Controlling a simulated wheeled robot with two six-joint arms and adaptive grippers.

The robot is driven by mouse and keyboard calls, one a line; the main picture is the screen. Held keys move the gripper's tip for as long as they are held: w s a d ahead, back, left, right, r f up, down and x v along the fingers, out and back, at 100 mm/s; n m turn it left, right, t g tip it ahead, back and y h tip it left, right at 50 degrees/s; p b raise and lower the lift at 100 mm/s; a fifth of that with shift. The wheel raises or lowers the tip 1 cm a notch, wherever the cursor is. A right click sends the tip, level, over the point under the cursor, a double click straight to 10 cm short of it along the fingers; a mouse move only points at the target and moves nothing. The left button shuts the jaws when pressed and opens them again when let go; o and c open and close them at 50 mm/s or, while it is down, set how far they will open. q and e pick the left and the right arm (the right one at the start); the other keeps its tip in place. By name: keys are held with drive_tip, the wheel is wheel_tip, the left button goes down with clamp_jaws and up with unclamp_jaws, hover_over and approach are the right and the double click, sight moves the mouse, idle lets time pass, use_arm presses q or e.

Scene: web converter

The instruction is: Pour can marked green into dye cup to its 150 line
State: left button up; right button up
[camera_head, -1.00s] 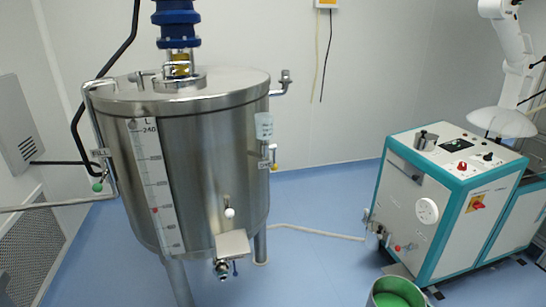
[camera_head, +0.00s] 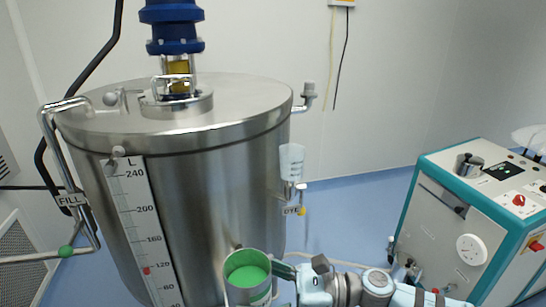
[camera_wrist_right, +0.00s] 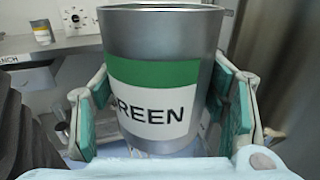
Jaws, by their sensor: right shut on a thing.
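The can marked green (camera_head: 247,293) is a grey metal can with green liquid inside, in front of the steel tank in the head view. In the right wrist view the can (camera_wrist_right: 160,35) shows a green band and a white label reading "GREEN", and stands about upright. My right gripper (camera_head: 282,278) is shut on the can, with its pads on both sides in the wrist view (camera_wrist_right: 163,105). The dye cup (camera_head: 291,160) is a small translucent cup on the tank's right side, above a "DYE" tag. Its line marks are too small to read. My left gripper is not in view.
The large steel tank (camera_head: 215,190) with a litre scale (camera_head: 148,215) fills the left. A pipe marked "FILL" (camera_head: 68,175) is at its left. A white and teal machine (camera_head: 470,215) stands at the right. Floor between them is clear.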

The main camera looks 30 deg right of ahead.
use_arm(q)
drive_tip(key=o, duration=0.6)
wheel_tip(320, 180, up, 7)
drive_tip(key=p, duration=0.6)
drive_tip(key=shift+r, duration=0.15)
use_arm(e)
drive_tip(key=w+d+r+m+t+h+p, duration=0.3)
drive_tip(key=w+d+r+h+p, duration=0.1)
drive_tip(key=w+d+r, duration=0.7)
drive_tip(key=w+d+r+m+t+h+p, duration=0.35)
drive_tip(key=w+d+r, duration=0.35)
drive_tip(key=d+r, duration=0.45)
use_arm(q)
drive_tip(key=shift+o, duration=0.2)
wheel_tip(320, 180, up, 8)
drive_tip(key=p, duration=0.1)
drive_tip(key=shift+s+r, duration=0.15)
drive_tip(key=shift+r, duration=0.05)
use_arm(e)
drive_tip(key=w+d+r+m+h, duration=0.1)
drive_tip(key=d+m+h, duration=0.2)
drive_tip(key=d+h, duration=0.3)
drive_tip(key=d, duration=0.5)
drive_tip(key=shift+w+d+r+t, duration=0.15)
drive_tip(key=shift+w+d+t, duration=0.1)
drive_tip(key=shift+d+t, duration=0.1)
drive_tip(key=shift+a, duration=0.2)
drive_tip(key=shift+f+n, duration=0.25)
drive_tip(key=shift+f, duration=0.1)
